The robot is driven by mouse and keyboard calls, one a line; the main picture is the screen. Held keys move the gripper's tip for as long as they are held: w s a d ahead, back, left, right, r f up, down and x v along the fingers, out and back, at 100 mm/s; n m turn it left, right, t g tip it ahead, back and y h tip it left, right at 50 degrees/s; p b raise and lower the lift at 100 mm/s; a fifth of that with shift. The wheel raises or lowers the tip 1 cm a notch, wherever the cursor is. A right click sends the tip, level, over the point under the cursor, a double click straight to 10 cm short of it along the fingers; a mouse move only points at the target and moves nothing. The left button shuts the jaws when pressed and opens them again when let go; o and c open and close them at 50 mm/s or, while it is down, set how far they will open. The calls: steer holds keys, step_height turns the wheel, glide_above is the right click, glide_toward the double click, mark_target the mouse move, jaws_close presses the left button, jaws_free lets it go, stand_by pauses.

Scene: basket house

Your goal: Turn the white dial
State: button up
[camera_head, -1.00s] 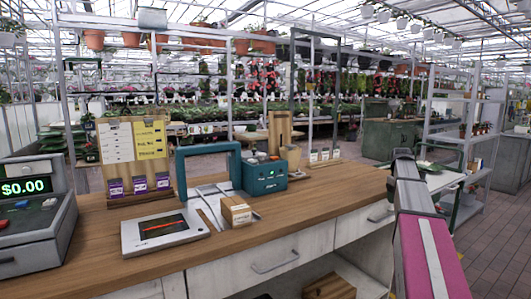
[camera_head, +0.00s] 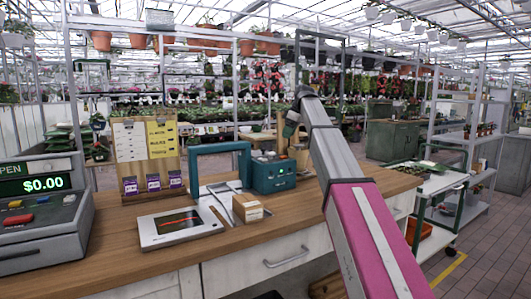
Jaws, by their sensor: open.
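A teal machine (camera_head: 272,176) with a teal arch-shaped frame stands on the wooden counter. Small pale knobs (camera_head: 264,156) sit on its top and small lights show on its front. Which of these knobs is the white dial is too small to tell. My arm reaches in from the lower right, and my gripper (camera_head: 289,128) is a small dark shape at its far end, above and slightly right of the teal machine. It is open and appears apart from the machine. Its fingers are hard to make out.
The counter (camera_head: 130,250) also holds a cash register (camera_head: 40,225), a tablet-like screen (camera_head: 178,226), a small cardboard box (camera_head: 247,208) and a wooden board with price cards (camera_head: 147,155). A cart (camera_head: 440,185) and shelves stand at the right. Tiled floor is free there.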

mark_target(271, 156)
steer(key=shift+n+y, duration=0.3)
steer(key=shift+n, duration=0.1)
steer(key=a+f, duration=0.3)
steer(key=f, duration=0.1)
steer(key=a+f, duration=0.4)
steer(key=shift+a+f, duration=0.15)
steer(key=c, duration=0.9)
